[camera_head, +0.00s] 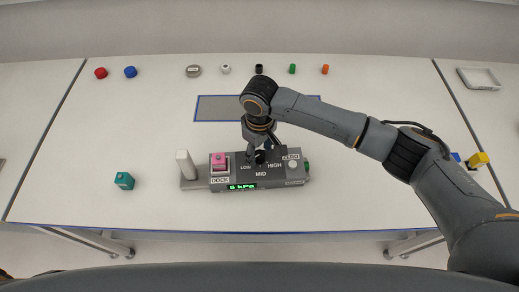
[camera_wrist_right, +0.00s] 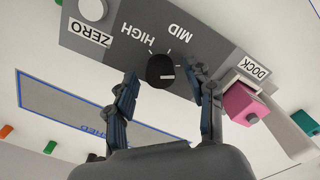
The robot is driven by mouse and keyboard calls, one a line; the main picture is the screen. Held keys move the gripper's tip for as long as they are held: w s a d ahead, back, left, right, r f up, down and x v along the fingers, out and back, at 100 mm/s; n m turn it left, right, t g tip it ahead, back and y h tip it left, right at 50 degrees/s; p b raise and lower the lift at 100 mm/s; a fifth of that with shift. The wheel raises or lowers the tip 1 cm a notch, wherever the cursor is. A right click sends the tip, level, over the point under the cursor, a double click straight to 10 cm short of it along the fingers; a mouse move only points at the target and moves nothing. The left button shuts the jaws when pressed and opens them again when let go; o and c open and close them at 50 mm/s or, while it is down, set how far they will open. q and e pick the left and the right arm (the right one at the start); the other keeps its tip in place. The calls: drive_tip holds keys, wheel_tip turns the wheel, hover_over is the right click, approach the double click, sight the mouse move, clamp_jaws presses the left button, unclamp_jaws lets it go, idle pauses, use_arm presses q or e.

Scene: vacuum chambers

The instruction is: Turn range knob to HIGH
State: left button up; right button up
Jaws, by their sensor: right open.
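The grey instrument box (camera_head: 290,180) stands near the front middle of the table, with LOW, MID and HIGH lettering and a lit green kPa display (camera_head: 242,187). Its black range knob (camera_wrist_right: 160,70) shows in the right wrist view with a light mark on its lower right side. HIGH (camera_wrist_right: 138,36) and MID (camera_wrist_right: 181,32) are readable there; LOW is hidden behind a finger. My right gripper (camera_head: 259,156) is above the box; it also shows in the right wrist view (camera_wrist_right: 162,76). It is open, its fingertips either side of the knob with visible gaps. My left gripper is out of view.
A pink block (camera_head: 219,161) sits at DOCK, beside a white post (camera_head: 185,164). A white button (camera_wrist_right: 93,9) sits by ZERO. A teal block (camera_head: 124,180) stands left. A blue-outlined grey mat (camera_head: 215,108) lies behind the box. Several small coloured parts line the back.

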clamp_jaws()
